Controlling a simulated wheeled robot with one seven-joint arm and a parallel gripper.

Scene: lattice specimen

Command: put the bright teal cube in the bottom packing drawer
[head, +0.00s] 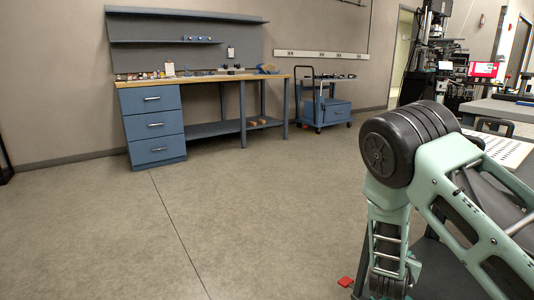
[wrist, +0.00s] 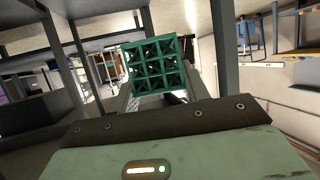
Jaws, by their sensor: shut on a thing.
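The bright teal cube (wrist: 155,66) is an open lattice block. It shows in the wrist view at the upper middle, in front of my wrist. My gripper (wrist: 160,92) is shut on it, with the fingers partly hidden behind the wrist housing. In the head view my arm fills the right side, and neither the gripper nor the cube can be made out there. The bottom packing drawer (head: 158,150) is the lowest of three blue drawers under the left end of the workbench. It looks shut, with a silver handle on its front.
The wooden-topped workbench (head: 215,77) stands against the far wall with small items on top. A blue cart (head: 326,106) stands to its right. Open floor (head: 150,230) lies before the drawers. A small red object (head: 346,281) lies on the floor near my arm.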

